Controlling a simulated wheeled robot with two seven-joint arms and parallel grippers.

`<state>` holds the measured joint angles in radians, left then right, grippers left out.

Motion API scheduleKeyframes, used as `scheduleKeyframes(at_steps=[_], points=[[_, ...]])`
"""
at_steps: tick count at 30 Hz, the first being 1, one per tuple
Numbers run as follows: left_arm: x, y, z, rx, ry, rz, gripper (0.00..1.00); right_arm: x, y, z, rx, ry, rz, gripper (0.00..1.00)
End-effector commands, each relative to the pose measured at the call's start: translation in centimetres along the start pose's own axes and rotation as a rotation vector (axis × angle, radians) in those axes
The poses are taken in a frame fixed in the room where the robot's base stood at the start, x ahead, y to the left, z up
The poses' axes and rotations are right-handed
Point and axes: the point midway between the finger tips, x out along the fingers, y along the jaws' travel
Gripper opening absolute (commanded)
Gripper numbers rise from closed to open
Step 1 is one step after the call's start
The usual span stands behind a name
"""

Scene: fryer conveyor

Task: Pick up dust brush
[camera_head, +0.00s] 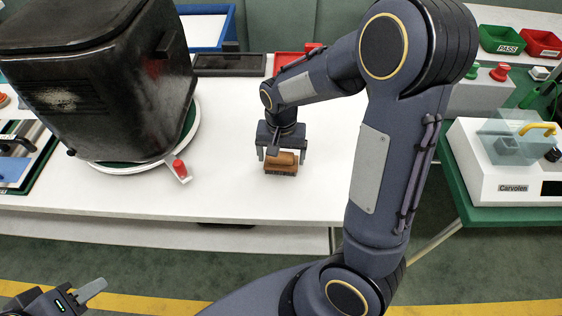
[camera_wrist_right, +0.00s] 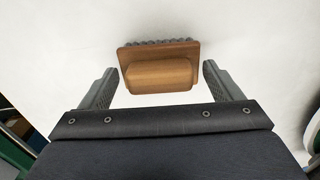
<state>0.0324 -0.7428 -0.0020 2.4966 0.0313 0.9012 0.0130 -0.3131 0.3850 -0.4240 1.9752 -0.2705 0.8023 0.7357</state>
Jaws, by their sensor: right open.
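The dust brush (camera_head: 281,164) has a brown wooden body with dark bristles and lies on the white table. My right gripper (camera_head: 281,153) is directly above it with its fingers spread to either side. In the right wrist view the brush (camera_wrist_right: 159,70) sits between the two open fingers of the gripper (camera_wrist_right: 159,82), with gaps on both sides, so it is not gripped. My left gripper (camera_head: 88,297) shows only partly at the bottom left, away from the table; its jaw state is unclear.
A large black fryer (camera_head: 100,80) stands on a round white base at the left, with a red knob (camera_head: 180,168) near its edge. Red (camera_head: 543,43) and green (camera_head: 502,40) bins and a white Carvolen device (camera_head: 510,160) are at the right. The table around the brush is clear.

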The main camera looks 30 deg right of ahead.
Motion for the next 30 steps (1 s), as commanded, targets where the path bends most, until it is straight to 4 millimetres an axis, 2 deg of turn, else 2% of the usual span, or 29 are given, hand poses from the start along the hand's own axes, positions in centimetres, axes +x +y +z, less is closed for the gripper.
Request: scheduleKeyframes(at_steps=[5,9,12,23,28,30], points=[[0.0,0.0,0.0,0.0,0.0,0.0,0.36,0.0,0.0,0.0,0.0,0.0,0.0,0.85],[0.0,0.0,0.0,0.0,0.0,0.0,0.36,0.0,0.0,0.0,-0.001,0.0,-0.001,0.67],[0.0,0.0,0.0,0.0,0.0,0.0,0.36,-0.1,0.0,0.0,-0.001,0.001,-0.001,0.58],[-0.1,0.1,-0.1,0.0,0.0,0.0,0.36,-0.8,-0.1,0.0,-0.002,0.002,-0.002,0.57],[-0.4,0.2,-0.2,0.0,0.0,0.0,0.36,-3.1,-0.1,-0.1,-0.002,0.005,-0.005,0.57],[-0.4,0.2,-0.2,0.0,0.0,0.0,0.36,-4.4,0.3,0.7,-0.002,0.004,-0.006,0.57]])
